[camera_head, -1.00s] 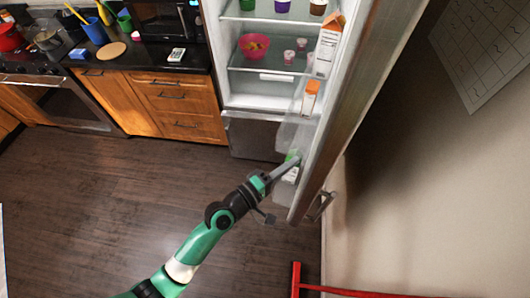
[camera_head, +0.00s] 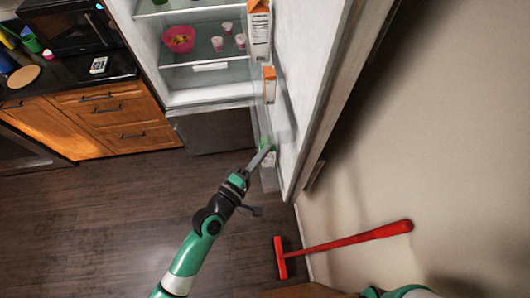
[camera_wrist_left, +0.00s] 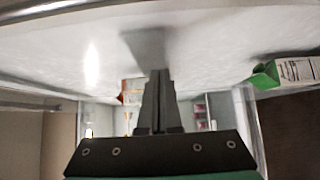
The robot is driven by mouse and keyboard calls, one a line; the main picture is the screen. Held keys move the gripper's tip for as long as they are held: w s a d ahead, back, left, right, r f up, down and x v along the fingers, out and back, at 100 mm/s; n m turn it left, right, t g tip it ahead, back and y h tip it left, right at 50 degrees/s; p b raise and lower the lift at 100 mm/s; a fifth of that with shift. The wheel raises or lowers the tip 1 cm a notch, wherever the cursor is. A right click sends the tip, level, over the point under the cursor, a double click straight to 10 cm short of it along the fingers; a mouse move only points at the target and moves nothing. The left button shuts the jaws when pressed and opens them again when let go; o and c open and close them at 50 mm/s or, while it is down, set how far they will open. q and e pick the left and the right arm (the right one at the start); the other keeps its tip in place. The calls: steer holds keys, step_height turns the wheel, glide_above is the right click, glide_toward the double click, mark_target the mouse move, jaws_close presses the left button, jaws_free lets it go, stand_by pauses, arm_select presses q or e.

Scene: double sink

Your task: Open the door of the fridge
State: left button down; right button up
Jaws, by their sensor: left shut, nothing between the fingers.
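The fridge (camera_head: 207,92) stands at the top centre of the head view with its inside showing. Its door (camera_head: 312,95) stands wide open on the right, swung toward the wall. My left gripper (camera_head: 266,150) is shut and empty, at the lower inner side of the door by the door shelf. In the left wrist view the shut fingers (camera_wrist_left: 157,95) point at the pale inner face of the door (camera_wrist_left: 60,45); I cannot tell whether they touch it. The door handle is hidden in the head view. My right gripper is not in view.
A red broom-like tool (camera_head: 340,241) lies by the wall at the lower right. Cartons (camera_head: 260,32) and a green-capped carton (camera_wrist_left: 288,72) sit in the door shelves. Wooden drawers (camera_head: 120,120) stand left of the fridge. The dark floor in front is clear.

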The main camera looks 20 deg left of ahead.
arm_select(q)
steer(key=d+p+v, duration=0.2)
steer(key=p+v, duration=0.1)
steer(key=v, duration=0.8)
steer(key=shift+s+d, duration=0.35)
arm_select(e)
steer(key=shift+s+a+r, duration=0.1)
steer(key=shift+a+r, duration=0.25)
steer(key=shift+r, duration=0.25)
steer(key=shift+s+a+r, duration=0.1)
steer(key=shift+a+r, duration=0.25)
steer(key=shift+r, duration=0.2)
